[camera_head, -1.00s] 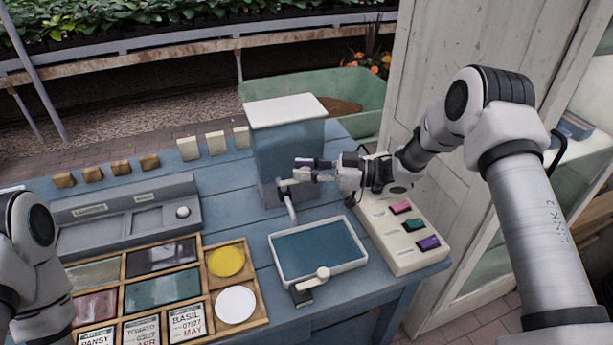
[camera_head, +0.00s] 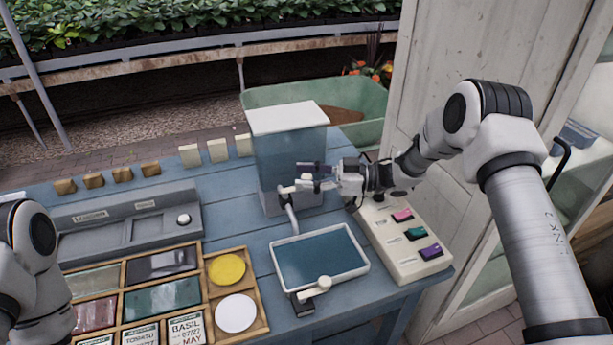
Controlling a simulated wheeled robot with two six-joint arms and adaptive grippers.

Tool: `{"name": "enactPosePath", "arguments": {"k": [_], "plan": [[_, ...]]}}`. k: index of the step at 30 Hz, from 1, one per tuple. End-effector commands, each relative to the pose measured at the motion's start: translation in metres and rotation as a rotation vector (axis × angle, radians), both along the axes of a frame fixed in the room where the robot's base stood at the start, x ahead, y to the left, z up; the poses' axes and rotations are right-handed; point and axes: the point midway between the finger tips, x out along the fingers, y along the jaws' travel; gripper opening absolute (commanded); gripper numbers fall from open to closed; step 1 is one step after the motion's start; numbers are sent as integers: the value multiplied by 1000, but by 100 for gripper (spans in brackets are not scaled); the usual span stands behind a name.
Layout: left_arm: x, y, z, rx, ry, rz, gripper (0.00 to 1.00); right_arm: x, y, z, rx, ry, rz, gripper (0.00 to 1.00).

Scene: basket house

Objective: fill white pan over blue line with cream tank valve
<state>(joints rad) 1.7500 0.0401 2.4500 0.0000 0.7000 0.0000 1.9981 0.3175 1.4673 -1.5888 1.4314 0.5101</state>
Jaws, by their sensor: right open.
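The white pan (camera_head: 335,279) lies on the blue table below the tank's spout, with a teal-blue inside. I cannot make out a line in it or tell the fill level. The tank (camera_head: 288,152) is bluish and see-through, with a white lid. Its cream valve handle (camera_head: 286,190) sits low on the front, above a grey bent spout (camera_head: 291,217). My right gripper (camera_head: 307,176) is open at the valve, its fingers just right of the handle. I cannot tell whether they touch it. My left arm shows at the left edge, but its gripper is out of view.
A cream panel (camera_head: 410,248) with pink, green and purple pieces is right of the pan. A cream knob (camera_head: 318,287) stands at the pan's front edge. A wooden tray (camera_head: 207,283) with packets and discs lies left. A grey console (camera_head: 130,225) is behind it.

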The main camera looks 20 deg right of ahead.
Motion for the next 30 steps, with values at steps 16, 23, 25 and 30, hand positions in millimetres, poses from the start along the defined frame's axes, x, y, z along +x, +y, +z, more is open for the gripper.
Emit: {"name": "enactPosePath", "arguments": {"k": [16, 23, 25, 30], "plan": [[0, 0, 0, 0, 0, 0, 100, -34, -99, 0, 2, -1, -3, 52], [0, 0, 0, 0, 0, 0, 100, -40, -113, 0, 0, 0, 1, 52], [0, 0, 0, 0, 0, 0, 100, -40, -113, 0, 0, 1, 1, 52], [0, 0, 0, 0, 0, 0, 100, -40, -113, 0, 0, 1, 1, 52]]}}
